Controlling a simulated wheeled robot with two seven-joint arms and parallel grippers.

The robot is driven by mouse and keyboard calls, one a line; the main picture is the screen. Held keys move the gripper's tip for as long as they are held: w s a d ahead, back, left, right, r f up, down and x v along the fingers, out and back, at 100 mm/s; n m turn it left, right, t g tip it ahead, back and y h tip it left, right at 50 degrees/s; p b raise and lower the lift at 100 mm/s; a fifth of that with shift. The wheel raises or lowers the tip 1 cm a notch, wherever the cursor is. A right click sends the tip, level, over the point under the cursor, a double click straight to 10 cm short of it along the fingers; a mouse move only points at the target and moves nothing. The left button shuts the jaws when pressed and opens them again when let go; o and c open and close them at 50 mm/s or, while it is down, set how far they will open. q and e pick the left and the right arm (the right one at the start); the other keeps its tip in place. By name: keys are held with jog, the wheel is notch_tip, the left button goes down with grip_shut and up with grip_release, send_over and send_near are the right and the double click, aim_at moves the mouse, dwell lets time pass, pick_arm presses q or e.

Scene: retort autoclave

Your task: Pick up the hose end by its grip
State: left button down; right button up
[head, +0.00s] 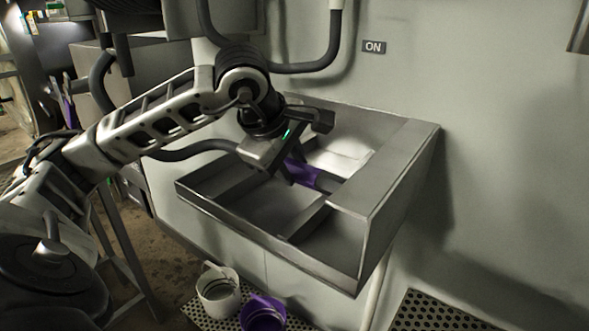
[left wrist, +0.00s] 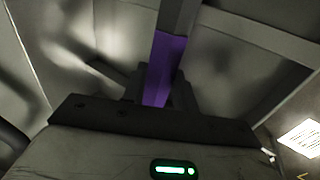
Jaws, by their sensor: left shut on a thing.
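The hose end has a purple grip (head: 302,173) and lies low inside the metal sink (head: 400,170). Its dark hose (head: 190,150) comes over the sink's left side. My left gripper (head: 296,172) reaches down into the sink and is shut on the purple grip. In the left wrist view the purple grip (left wrist: 164,70) runs up between the dark fingers, and the gripper body hides its near end. The hose end's tip is partly hidden in the head view. My right gripper is not in view.
A white bucket (head: 218,292) and a purple bucket (head: 264,314) stand on the floor below the sink. The sink walls and an inner ledge (head: 306,218) lie close around the gripper. An ON sign (head: 374,47) is on the wall.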

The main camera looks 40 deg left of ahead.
aim_at(292, 165)
pick_arm(q)
jog(key=shift+r, duration=0.1)
jog(key=shift+r, duration=0.5)
notch_tip(292, 165, up, 3)
jog(key=shift+f+p, duration=0.15)
jog(key=shift+p, duration=0.65)
jog(key=s+d+r+p, duration=0.1)
jog(key=s+r+p, duration=0.3)
jog(key=s+r, duration=1)
jog(key=shift+d+r, duration=0.15)
jog(key=shift+d, duration=0.15)
